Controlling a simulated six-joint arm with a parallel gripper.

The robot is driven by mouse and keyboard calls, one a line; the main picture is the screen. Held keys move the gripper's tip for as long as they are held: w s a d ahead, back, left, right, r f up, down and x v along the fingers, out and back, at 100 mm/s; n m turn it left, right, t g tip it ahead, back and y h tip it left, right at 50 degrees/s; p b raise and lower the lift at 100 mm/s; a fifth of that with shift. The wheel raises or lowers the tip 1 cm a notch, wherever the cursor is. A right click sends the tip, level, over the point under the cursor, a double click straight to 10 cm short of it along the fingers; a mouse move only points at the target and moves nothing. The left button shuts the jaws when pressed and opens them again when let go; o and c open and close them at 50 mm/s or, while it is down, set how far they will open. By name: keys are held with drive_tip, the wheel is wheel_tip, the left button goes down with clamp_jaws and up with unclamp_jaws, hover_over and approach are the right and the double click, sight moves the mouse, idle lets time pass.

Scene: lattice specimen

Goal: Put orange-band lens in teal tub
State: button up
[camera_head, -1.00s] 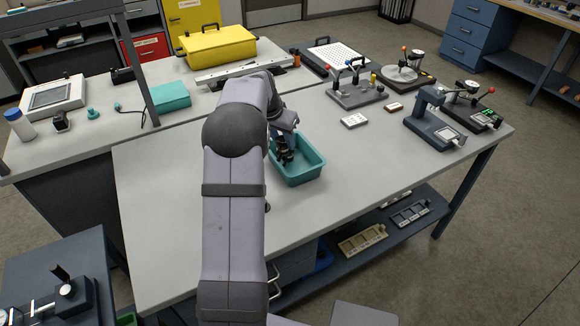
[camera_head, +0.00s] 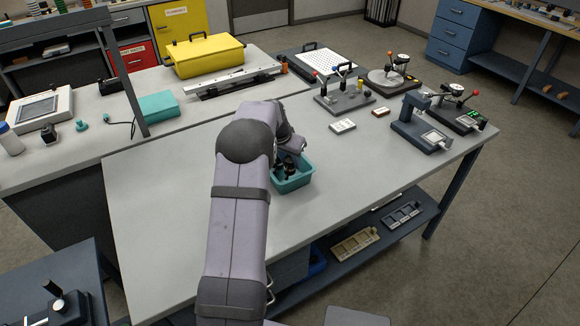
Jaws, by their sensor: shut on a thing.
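The teal tub (camera_head: 296,182) stands on the grey workbench, just right of my forearm, which hides its left part. My gripper (camera_head: 285,171) points down at the tub's opening, with its dark fingers inside the rim outline. It is shut on a small dark piece, taken to be the orange-band lens. No orange band can be made out at this size, and I cannot tell whether the piece touches the tub floor.
A white block (camera_head: 342,126) lies right of the tub. A grey fixture with knobs (camera_head: 345,101) and a blue-grey instrument (camera_head: 420,130) stand farther right. A yellow case (camera_head: 207,56) is at the back. The bench's front right is clear.

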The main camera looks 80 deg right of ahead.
sight(290, 168)
drive_tip(key=shift+f+p, duration=0.65)
drive_tip(key=shift+f, duration=1.25)
drive_tip(key=shift+f, duration=0.1)
drive_tip(key=shift+f, duration=0.15)
drive_tip(key=o, duration=0.9)
drive_tip(key=shift+c, duration=0.2)
drive_tip(key=shift+r, duration=0.25)
drive_tip(key=shift+r, duration=0.1)
drive_tip(key=b+v, duration=0.3)
drive_tip(key=v, duration=0.9)
drive_tip(key=shift+a+b, duration=0.15)
drive_tip(key=shift+b, duration=0.15)
